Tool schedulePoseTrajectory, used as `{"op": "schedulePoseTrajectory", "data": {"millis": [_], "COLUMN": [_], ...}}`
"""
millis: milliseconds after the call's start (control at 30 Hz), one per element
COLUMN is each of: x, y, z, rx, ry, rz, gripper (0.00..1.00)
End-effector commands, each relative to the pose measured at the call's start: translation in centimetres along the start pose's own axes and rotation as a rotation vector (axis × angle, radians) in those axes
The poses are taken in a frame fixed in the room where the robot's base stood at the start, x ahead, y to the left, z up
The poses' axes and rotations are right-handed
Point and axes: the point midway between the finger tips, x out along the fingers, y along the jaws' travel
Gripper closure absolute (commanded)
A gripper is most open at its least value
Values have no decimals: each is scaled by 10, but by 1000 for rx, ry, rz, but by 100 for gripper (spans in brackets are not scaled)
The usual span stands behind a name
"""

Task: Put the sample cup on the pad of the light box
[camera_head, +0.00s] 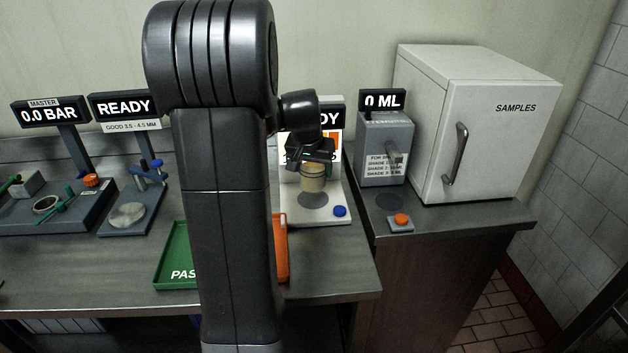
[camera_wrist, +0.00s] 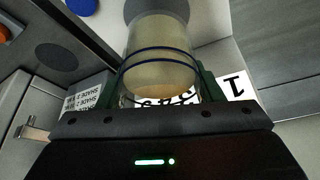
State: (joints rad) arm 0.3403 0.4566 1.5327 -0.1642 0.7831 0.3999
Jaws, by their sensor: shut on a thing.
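The sample cup (camera_head: 313,178) is a clear cup with pale yellowish contents, held upright in my gripper (camera_head: 312,160). In the wrist view the cup (camera_wrist: 158,60) shows dark blue ring lines, between the fingers of my gripper (camera_wrist: 160,90). The light box (camera_head: 328,214) is white, with a dark round pad (camera_head: 314,200) on its base and a blue button (camera_head: 339,211) at right. The cup is over the pad in the head view; I cannot tell if it touches. The light box's display is partly hidden by my arm.
Right of the light box stand a grey dispenser (camera_head: 384,150) reading 0 ML, an orange button (camera_head: 401,219) and a white SAMPLES cabinet (camera_head: 480,130). A green tray (camera_head: 174,260) and an orange tray (camera_head: 281,248) lie in front, partly hidden by my arm. Gauge stations (camera_head: 123,215) stand left.

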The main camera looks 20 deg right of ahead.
Motion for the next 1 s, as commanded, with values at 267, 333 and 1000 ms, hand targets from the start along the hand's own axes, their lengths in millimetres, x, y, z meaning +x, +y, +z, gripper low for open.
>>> {"op": "schedulePoseTrajectory", "data": {"millis": [267,333,1000], "x": [32,35,39], "y": [0,0,0], "z": [14,15,16], "rx": [0,0,1], "ry": [-1,0,0], "rz": [1,0,0], "gripper": [69,69,18]}}
